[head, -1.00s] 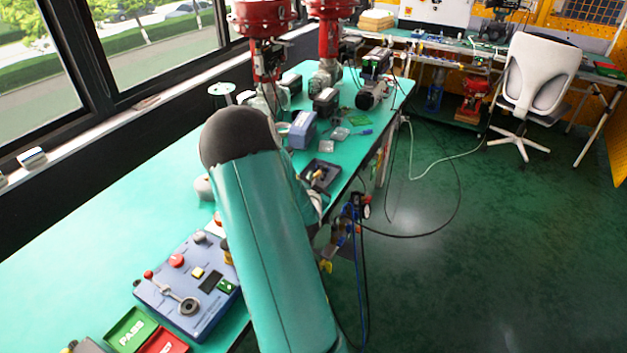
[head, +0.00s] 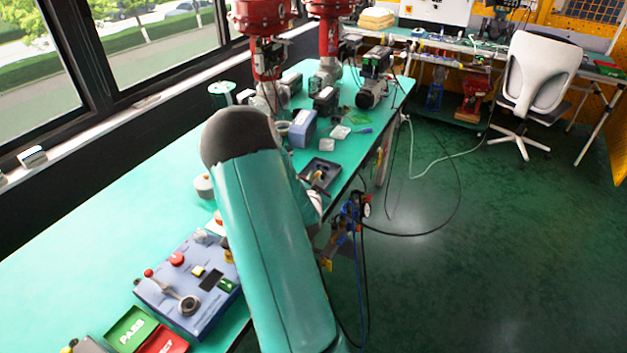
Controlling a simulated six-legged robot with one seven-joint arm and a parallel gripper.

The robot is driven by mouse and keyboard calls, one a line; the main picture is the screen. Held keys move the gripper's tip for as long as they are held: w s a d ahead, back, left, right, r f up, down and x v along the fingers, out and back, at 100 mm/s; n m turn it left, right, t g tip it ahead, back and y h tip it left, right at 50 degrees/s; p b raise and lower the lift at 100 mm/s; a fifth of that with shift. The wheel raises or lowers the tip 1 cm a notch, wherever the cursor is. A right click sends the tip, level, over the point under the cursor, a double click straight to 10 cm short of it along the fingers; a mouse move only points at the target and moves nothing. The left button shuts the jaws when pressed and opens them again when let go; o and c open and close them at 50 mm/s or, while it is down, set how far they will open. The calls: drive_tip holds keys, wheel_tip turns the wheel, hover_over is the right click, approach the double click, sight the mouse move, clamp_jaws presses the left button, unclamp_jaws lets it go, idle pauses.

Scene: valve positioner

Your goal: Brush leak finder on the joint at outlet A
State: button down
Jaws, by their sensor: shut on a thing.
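My teal arm (head: 270,230) fills the middle of the head view and hides part of the bench behind it. My gripper is not visible; it is hidden behind the arm, so what it holds cannot be seen. Red valve actuators (head: 263,18) stand at the bench's far end, with grey and black units (head: 325,101) at their bases. The joint at outlet A, the brush and the leak finder cannot be made out. A dark tray (head: 333,166) with a small brass-coloured item lies near the bench's right edge.
A blue control box (head: 170,284) with a lever, a green PASS tray (head: 131,327) and a red tray (head: 163,341) are at the near left. A gauge assembly (head: 352,210) with hoses hangs by the bench edge. The left of the green bench (head: 90,260) is clear.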

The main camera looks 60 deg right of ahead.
idle(0.3)
drive_tip(key=shift+r, duration=3.5)
drive_tip(key=shift+s, duration=0.1)
